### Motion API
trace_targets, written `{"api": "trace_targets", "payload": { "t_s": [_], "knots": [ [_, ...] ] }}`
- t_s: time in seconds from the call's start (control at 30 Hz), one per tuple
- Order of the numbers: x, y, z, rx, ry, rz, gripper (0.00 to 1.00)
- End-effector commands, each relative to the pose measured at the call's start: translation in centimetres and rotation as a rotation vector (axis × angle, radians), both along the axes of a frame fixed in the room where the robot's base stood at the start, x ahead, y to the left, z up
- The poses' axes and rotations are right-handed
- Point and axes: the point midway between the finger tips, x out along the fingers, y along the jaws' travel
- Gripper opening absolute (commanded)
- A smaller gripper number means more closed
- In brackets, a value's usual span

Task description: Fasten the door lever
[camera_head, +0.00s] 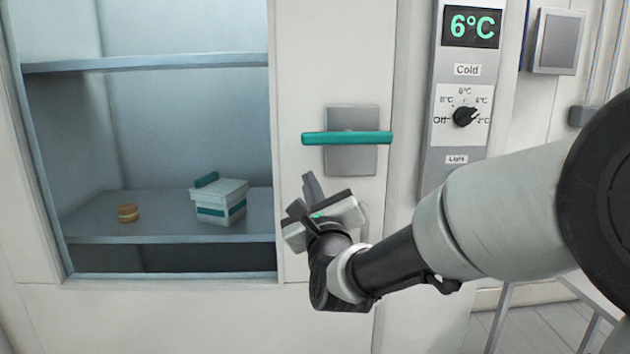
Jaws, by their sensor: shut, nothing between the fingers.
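The door lever (347,138) is a teal bar lying horizontally across a grey square plate (350,165) on the white door. The door (335,60) looks closed, with a large window on its left side. My gripper (307,185) is below and slightly left of the lever, pointing up toward it. It is shut and empty, and a gap shows between its tip and the lever. My wrist hides part of the door below the plate.
A control panel with a 6°C display (471,25) and a dial (465,117) stands right of the door. Behind the window, a shelf (150,236) holds a white and teal box (220,202) and a small tan round item (128,212). My arm spans the lower right.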

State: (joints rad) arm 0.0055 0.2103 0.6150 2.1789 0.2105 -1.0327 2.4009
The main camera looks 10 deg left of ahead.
Motion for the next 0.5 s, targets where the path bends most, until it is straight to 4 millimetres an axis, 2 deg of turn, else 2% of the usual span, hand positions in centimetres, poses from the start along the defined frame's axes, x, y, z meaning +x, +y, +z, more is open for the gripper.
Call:
{"api": "trace_targets", "payload": {
  "t_s": [0.03,0.2,0.33,0.5],
  "knots": [
    [-1.2,-0.3,0.2,-0.003,-0.002,0.001,0.0],
    [-4.4,-1.2,-0.8,-0.003,0.0,0.0,0.0],
    [-6.1,-1.7,-1.3,-0.002,0.001,0.001,0.0],
    [-7.1,-2.1,-1.6,0.0,0.001,0.0,0.0]
  ]
}}
